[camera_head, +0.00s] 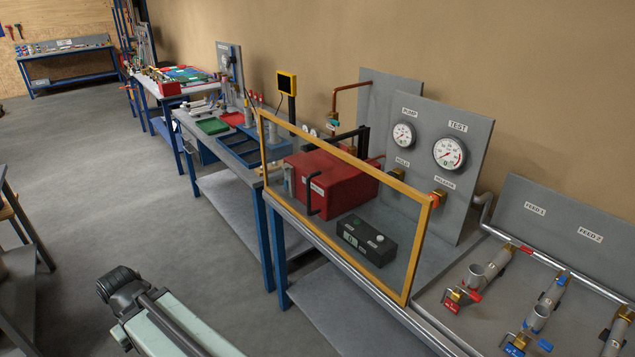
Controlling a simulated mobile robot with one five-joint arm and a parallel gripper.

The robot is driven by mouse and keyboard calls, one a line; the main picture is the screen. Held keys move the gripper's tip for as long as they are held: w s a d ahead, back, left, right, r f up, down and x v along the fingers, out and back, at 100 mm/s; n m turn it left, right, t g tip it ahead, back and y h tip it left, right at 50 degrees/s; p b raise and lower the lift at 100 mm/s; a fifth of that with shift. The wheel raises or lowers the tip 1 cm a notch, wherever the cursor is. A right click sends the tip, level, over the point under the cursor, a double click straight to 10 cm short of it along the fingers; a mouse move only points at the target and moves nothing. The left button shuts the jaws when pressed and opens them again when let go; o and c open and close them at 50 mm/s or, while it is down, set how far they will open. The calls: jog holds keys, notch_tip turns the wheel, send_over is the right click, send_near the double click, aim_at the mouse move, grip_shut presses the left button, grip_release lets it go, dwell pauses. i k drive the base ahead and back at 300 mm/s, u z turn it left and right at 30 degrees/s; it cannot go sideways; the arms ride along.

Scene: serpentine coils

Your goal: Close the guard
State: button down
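The guard (345,154) is a clear panel in a yellow-orange frame. It stands upright along the front edge of the middle bench, in front of a red box (330,185) and a dark control box (366,239). A black bar handle (310,196) shows on the guard's left half. Whether the guard is latched or fully in its end position I cannot tell. Part of my own pale green and black arm shows at the bottom left, well apart from the guard. My gripper's fingers are not in view.
Behind the guard stands a grey panel (462,118) with two gauges. A pipe bench with valves (468,292) is at the right. More blue-legged benches run to the far left. A dark table edge is at the left. The grey floor (120,200) between is clear.

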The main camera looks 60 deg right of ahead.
aim_at(427, 201)
jog(key=u, duration=0.2)
jog(key=i, duration=0.75)
jog(key=z, duration=0.2)
jog(key=k, duration=0.75)
jog(key=u, duration=0.15)
jog(key=i, duration=0.95)
jog(key=z, duration=0.1)
